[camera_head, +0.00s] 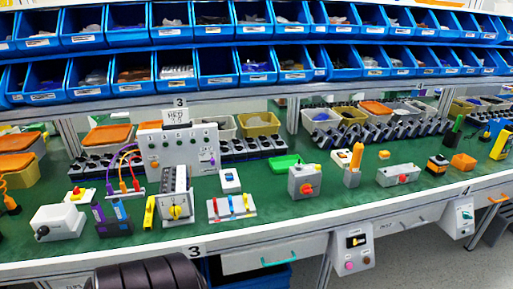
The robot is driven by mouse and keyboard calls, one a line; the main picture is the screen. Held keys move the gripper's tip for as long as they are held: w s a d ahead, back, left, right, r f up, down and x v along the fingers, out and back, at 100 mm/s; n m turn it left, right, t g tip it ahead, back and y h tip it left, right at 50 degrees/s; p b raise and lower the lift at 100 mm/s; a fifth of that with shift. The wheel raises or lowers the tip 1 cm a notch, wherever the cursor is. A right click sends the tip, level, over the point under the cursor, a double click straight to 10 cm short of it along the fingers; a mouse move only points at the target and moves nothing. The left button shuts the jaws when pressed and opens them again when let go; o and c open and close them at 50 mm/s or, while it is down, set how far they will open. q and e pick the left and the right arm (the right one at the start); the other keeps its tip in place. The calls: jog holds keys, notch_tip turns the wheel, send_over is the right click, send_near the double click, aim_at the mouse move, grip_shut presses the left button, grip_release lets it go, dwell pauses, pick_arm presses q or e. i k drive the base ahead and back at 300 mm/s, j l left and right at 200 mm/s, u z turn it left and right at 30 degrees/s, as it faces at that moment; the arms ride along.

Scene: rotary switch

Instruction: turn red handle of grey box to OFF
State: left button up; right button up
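A grey box (304,176) stands on the green bench top, right of the picture's middle. A small red handle (306,189) sits on its front face, on a yellow backing. The handle is too small to tell which way it points, and no OFF mark can be read. Nothing covers the front of the box. Neither of my grippers is in view.
A green tray (285,161) lies behind the box. A white board with coloured levers (232,207) is to its left, an orange-topped device (354,165) to its right. A flatter grey box with a red button (398,175) stands farther right. Bare bench lies in front.

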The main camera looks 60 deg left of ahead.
aim_at(306, 190)
jog(key=u, duration=1.5)
